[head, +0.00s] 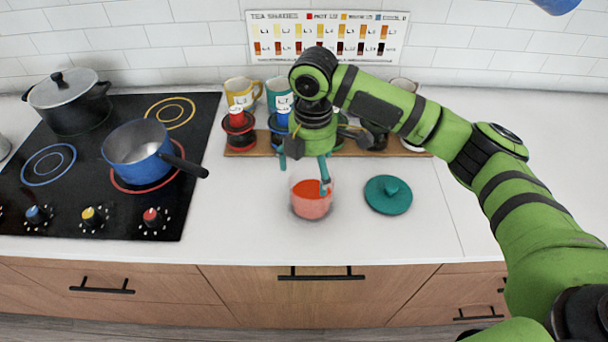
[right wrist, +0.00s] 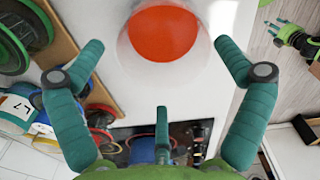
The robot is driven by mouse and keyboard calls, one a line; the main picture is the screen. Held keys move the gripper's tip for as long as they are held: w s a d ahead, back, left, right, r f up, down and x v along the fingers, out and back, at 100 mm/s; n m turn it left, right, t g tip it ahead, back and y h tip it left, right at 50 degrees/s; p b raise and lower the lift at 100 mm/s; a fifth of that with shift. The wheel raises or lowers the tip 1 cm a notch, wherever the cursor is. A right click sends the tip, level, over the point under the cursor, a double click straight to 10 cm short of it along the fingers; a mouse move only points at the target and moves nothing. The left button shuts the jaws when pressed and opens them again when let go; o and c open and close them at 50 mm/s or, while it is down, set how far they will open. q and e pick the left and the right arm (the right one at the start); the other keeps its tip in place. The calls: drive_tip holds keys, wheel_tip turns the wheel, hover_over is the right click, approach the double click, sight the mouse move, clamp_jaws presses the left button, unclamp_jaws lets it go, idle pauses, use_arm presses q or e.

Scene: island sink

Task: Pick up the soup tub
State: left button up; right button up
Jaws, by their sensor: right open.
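The soup tub (head: 311,206) is a small clear, pinkish tub of red-orange soup, standing upright and uncovered on the white counter. In the right wrist view the tub (right wrist: 163,36) is at the top centre, just beyond and between the spread fingertips. My right gripper (head: 305,172) is open and empty, pointing down above the tub; one teal finger overlaps the tub's rim in the head view. I cannot tell whether it touches. My left gripper is not in the head view; what looks like it (right wrist: 292,38) is small at the right wrist view's upper right, its jaws unclear.
A teal lid (head: 388,196) lies right of the tub. Behind is a wooden rack (head: 243,151) with cups and mugs. Left is the black hob (head: 100,192) with a blue saucepan (head: 139,150) and a dark pot (head: 69,103). Counter front and right are clear.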

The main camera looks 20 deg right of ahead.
sight(312, 190)
drive_tip(key=f, duration=0.2)
drive_tip(key=f+p, duration=0.1)
drive_tip(key=f, duration=0.2)
drive_tip(key=shift+s+f+p, duration=0.35)
drive_tip(key=shift+p, duration=0.05)
drive_tip(key=shift+w+f, duration=0.15)
drive_tip(key=shift+f, duration=0.4)
drive_tip(key=c, duration=0.8)
